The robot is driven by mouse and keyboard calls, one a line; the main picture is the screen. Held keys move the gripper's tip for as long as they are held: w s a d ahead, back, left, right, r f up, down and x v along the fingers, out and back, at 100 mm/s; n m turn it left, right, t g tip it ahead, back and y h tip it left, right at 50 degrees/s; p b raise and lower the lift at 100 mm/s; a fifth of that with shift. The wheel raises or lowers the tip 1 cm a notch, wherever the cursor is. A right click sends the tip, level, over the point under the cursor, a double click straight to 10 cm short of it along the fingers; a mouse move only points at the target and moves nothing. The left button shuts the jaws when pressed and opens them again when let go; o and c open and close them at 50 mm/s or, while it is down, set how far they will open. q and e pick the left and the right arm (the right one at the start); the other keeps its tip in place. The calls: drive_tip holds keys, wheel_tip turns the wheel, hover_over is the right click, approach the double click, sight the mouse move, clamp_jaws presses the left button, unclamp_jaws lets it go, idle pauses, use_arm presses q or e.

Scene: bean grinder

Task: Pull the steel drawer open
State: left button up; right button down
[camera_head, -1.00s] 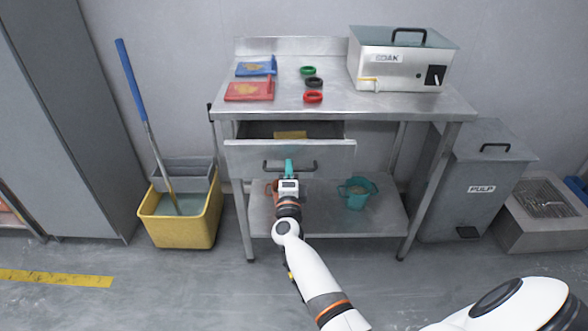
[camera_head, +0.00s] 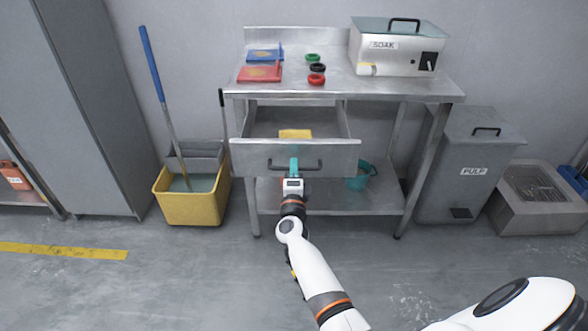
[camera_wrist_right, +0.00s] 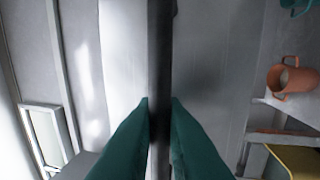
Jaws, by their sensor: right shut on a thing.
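The steel drawer (camera_head: 250,158) sits under the top of the steel table (camera_head: 340,88) and is pulled well out, with a yellow item (camera_head: 295,134) lying inside. Its dark bar handle (camera_head: 312,166) is on the front face. My right gripper (camera_head: 294,168) is shut on the handle, near its middle. In the right wrist view, the teal fingers (camera_wrist_right: 159,105) press on both sides of the dark bar (camera_wrist_right: 160,60). My left gripper is not in view.
A yellow mop bucket (camera_head: 195,207) stands left of the table. A pulp bin (camera_head: 470,150) stands right. A teal cup (camera_head: 360,178) is on the lower shelf and an orange mug (camera_wrist_right: 292,77) shows in the wrist view. Floor in front is clear.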

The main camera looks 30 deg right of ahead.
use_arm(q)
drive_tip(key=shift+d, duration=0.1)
use_arm(e)
drive_tip(key=c, duration=1.6)
unclamp_jaws()
drive_tip(key=shift+o, duration=0.2)
drive_tip(key=shift+a, duration=0.1)
